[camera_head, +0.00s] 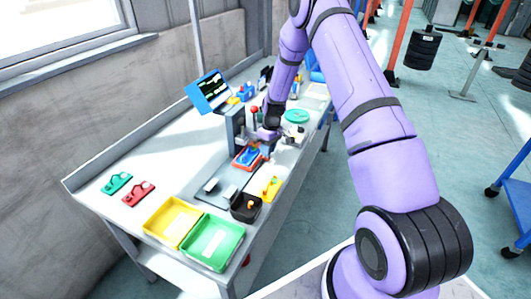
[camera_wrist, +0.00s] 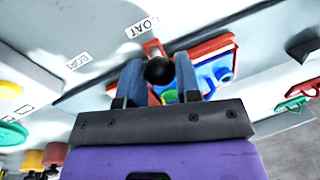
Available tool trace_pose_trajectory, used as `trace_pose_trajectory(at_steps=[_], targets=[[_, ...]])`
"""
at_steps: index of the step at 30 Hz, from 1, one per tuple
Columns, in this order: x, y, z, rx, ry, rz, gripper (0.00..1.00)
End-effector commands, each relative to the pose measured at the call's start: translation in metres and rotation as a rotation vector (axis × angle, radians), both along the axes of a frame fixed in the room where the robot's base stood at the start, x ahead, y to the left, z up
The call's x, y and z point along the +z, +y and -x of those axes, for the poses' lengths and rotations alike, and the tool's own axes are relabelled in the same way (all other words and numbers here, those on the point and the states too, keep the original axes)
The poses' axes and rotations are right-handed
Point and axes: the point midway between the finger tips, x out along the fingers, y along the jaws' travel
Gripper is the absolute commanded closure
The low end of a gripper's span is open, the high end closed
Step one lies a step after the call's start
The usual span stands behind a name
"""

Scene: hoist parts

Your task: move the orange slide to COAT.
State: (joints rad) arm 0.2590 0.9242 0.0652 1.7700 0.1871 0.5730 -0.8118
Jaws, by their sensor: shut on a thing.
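My gripper (camera_wrist: 159,76) is shut around a black ball knob (camera_wrist: 159,70) in the wrist view. Part of the orange slide (camera_wrist: 152,48) shows just beyond the knob, and more orange shows between the fingers. The slide lies on a dark rail edge, right by the COAT label (camera_wrist: 142,27). The BORE label (camera_wrist: 78,61) is farther left along the same edge. In the head view, my gripper (camera_head: 268,132) is over the bench, and its fingers and the slide are too small or covered to tell apart.
A red tray with a blue part (camera_wrist: 212,65) sits close to the right of my gripper; it also shows in the head view (camera_head: 248,158). A yellow bin (camera_head: 174,222), a green bin (camera_head: 213,243) and a black box (camera_head: 245,208) stand at the bench's near end.

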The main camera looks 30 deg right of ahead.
Motion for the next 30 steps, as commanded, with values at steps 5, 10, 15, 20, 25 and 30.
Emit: trace_pose_trajectory(at_steps=[5, 10, 15, 20, 25, 30], targets=[[0.001, 0.000, 0.000, 0.000, 0.000, 0.000, 1.00], [0.000, 0.000, 0.000, 0.000, 0.000, 0.000, 0.62], [0.000, 0.000, 0.000, 0.000, 0.000, 0.000, 0.44], [0.000, 0.000, 0.000, 0.000, 0.000, 0.000, 0.44], [0.010, -0.002, -0.001, 0.000, -0.002, 0.000, 0.44], [0.038, -0.007, -0.004, 0.000, -0.005, 0.000, 0.44]])
